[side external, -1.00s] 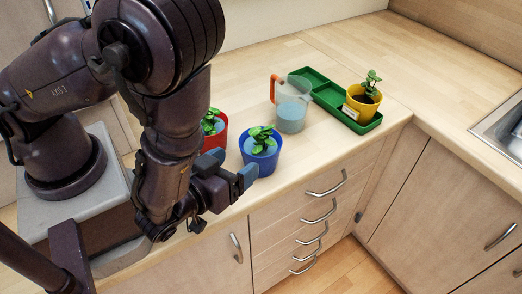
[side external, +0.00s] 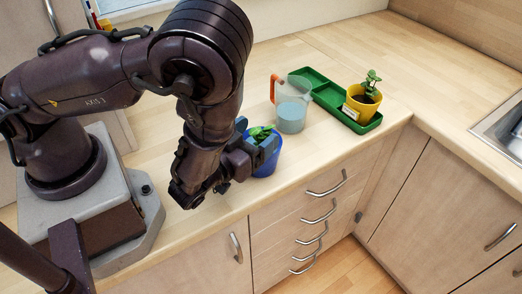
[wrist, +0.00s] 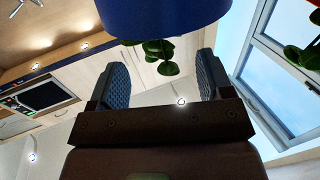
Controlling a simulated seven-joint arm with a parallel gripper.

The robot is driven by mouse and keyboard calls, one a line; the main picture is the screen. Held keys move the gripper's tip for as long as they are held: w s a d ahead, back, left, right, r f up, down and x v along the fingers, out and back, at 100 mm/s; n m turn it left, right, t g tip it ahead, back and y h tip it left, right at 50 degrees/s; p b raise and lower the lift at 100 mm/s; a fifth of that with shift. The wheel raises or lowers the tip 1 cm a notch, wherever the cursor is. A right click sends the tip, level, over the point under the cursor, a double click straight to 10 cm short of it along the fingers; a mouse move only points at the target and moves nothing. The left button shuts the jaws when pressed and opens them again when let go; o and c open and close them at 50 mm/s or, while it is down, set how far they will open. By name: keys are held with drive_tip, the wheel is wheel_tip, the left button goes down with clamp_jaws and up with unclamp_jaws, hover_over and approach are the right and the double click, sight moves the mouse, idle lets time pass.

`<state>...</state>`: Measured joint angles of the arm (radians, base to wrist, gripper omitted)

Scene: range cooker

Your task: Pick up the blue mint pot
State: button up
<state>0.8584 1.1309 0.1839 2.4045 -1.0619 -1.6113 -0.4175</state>
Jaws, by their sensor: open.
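The blue mint pot (side external: 265,163) stands upright on the wooden counter near its front edge, with green leaves at its top. My gripper (side external: 255,138) is open at the pot's upper part, with fingers on either side of the leaves and partly covering the pot. In the wrist view, which looks upside down, the blue pot (wrist: 165,15) fills the top middle. Its leaves hang between the two open fingers of my gripper (wrist: 161,65). I cannot tell whether a finger touches the pot.
A measuring jug (side external: 291,112) with an orange handle stands behind the pot. Further right, a yellow pot (side external: 362,103) sits on a green tray (side external: 327,96). In the wrist view, leaves (wrist: 303,52) show at the right edge.

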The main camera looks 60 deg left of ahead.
drive_tip(key=x, duration=0.3)
drive_tip(key=shift+w+r, duration=0.15)
drive_tip(key=shift+c, duration=0.2)
clamp_jaws()
drive_tip(key=shift+r, duration=0.1)
